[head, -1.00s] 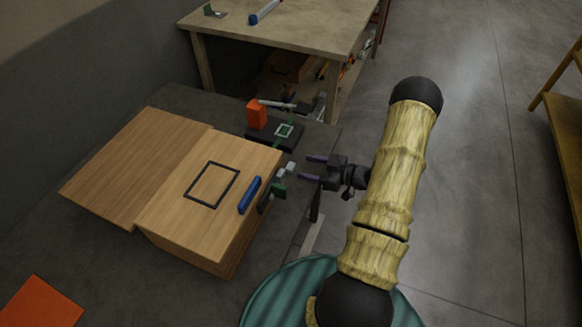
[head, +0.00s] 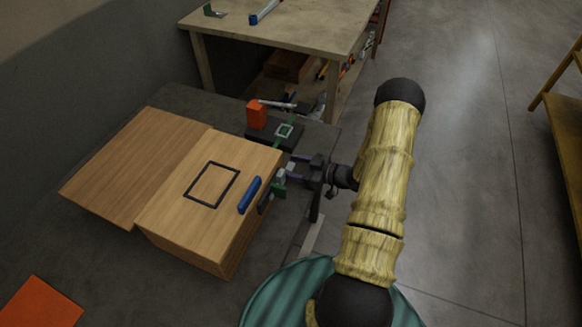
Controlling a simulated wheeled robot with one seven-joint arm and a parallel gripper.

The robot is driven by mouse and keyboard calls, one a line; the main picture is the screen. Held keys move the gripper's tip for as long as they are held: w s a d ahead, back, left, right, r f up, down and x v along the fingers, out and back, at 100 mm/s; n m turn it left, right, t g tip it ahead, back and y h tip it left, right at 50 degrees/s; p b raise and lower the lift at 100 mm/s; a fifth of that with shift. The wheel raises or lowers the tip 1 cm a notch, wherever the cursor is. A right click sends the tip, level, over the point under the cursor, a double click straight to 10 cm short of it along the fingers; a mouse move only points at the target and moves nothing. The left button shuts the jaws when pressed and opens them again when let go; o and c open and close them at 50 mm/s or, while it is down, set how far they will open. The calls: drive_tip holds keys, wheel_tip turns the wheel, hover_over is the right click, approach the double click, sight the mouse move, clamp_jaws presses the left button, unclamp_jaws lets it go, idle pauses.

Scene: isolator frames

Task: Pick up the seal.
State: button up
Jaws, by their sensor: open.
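My gripper (head: 289,168) is open at the right side of the wooden box (head: 165,225). Its two fingers point left, toward the box's edge. A small pale grey piece (head: 290,167) shows between or just beside the fingers; I cannot tell if they touch it. A small green piece (head: 279,186) is by the lower finger, partly hidden. A thin black rectangular frame (head: 187,194) lies flat on the box top, apart from the gripper. Which of these is the seal is not clear from this view.
A blue bar (head: 250,195) lies near the box top's right edge. An orange block (head: 256,115) and a dark block with a green-and-white square (head: 284,131) stand behind. A wooden table (head: 290,35) is at the back. Open floor lies right of my arm.

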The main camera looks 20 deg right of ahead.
drive_tip(key=c, duration=1.1)
drive_tip(key=shift+o, duration=0.2)
drive_tip(key=shift+r, duration=0.15)
wheel_tip(320, 180, up, 10)
drive_tip(key=p, duration=0.1)
